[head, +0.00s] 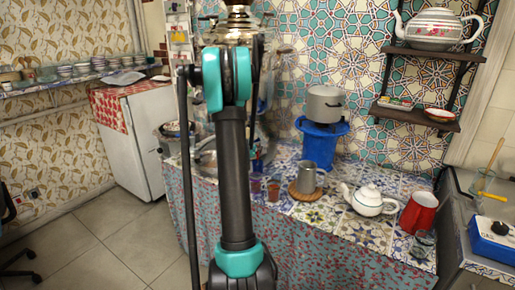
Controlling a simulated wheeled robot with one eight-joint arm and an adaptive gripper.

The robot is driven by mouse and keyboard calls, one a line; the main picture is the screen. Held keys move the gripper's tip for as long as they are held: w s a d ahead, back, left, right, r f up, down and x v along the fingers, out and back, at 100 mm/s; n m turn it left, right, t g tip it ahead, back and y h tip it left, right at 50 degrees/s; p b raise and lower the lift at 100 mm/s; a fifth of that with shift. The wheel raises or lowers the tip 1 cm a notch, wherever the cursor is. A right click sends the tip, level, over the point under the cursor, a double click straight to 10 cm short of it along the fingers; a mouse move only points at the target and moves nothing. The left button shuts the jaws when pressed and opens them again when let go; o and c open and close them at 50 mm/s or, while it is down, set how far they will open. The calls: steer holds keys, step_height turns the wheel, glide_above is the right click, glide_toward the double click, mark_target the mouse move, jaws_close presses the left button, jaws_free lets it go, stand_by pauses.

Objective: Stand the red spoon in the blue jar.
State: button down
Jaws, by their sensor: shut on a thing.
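My arm stands upright across the middle of the head view and covers part of the counter. My gripper cannot be made out; it seems hidden behind my own arm links. A small dark blue thing (257,164), perhaps the blue jar, shows just right of the arm on the tiled counter. It is partly covered and too small to tell for sure. I cannot pick out the red spoon, nor tell whether it is held.
On the tiled counter stand small reddish glasses (273,192), a grey metal mug (307,177), a white teapot (369,200), a red pitcher (419,212) and a clear glass (423,244). A grey pot (325,104) sits on a blue stand (321,142).

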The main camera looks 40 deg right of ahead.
steer(key=c, duration=1.5)
jaws_free()
steer(key=v, duration=1.2)
steer(key=s+a+f+n+y, duration=0.3)
steer(key=s+a, duration=0.4)
steer(key=a, duration=0.4)
steer(key=s+a+f+n+g+y, duration=0.1)
steer(key=s+a+f+n+y, duration=0.3)
steer(key=s+a, duration=0.4)
steer(key=s+a+f+n+g+y, duration=0.1)
steer(key=s+a+f+n+y, duration=0.3)
steer(key=s+a, duration=0.4)
steer(key=shift+a+f+n+y, duration=0.1)
steer(key=shift+a+n+y, duration=0.25)
steer(key=shift+a, duration=1.15)
steer(key=shift+a+f+n+y, duration=0.1)
steer(key=shift+a+n+y, duration=0.2)
steer(key=shift+a, duration=1.25)
